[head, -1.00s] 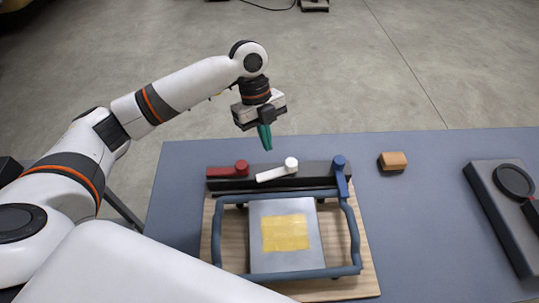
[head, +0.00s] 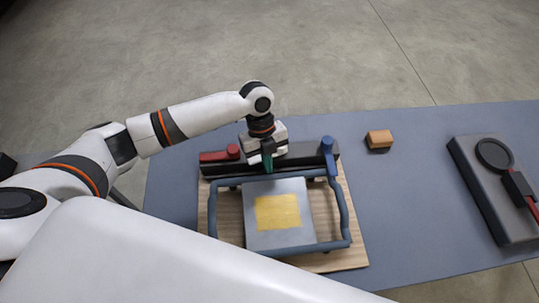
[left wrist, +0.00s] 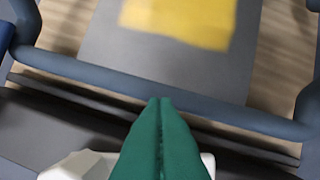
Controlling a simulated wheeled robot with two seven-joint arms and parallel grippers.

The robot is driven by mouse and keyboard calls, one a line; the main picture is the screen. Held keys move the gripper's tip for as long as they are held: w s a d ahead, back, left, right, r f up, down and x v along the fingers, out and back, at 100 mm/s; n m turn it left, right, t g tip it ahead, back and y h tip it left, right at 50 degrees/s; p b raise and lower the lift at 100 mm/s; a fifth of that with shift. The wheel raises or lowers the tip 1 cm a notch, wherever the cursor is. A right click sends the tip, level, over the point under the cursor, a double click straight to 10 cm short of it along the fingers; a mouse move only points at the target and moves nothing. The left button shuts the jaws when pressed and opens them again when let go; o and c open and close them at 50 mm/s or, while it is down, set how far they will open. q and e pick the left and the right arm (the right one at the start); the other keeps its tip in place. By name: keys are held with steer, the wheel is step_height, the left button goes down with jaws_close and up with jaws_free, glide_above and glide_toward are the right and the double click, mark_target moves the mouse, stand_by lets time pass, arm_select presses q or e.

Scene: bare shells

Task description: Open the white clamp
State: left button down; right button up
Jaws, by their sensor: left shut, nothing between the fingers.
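The white clamp (left wrist: 72,167) shows in the left wrist view as a pale lever at the bottom edge, partly hidden behind the green fingers. In the head view my left gripper covers most of it. My left gripper (head: 267,164) is over the dark clamp bar (head: 300,151), between the red clamp (head: 220,155) and the blue clamp (head: 328,154). My right gripper is out of view.
A blue-grey frame (head: 346,217) surrounds a grey plate (head: 262,240) with a yellow patch (head: 278,211), on a wooden board (head: 229,225). A wooden block (head: 379,140) and a grey device with a black ring (head: 480,187) lie to the right. The tabletop (head: 407,190) between is clear.

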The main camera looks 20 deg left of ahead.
arm_select(q)
steer(key=shift+w+a, duration=0.7)
steer(key=shift+w+a, duration=0.55)
steer(key=shift+a, duration=0.2)
steer(key=b+v, duration=0.2)
steer(key=v, duration=1)
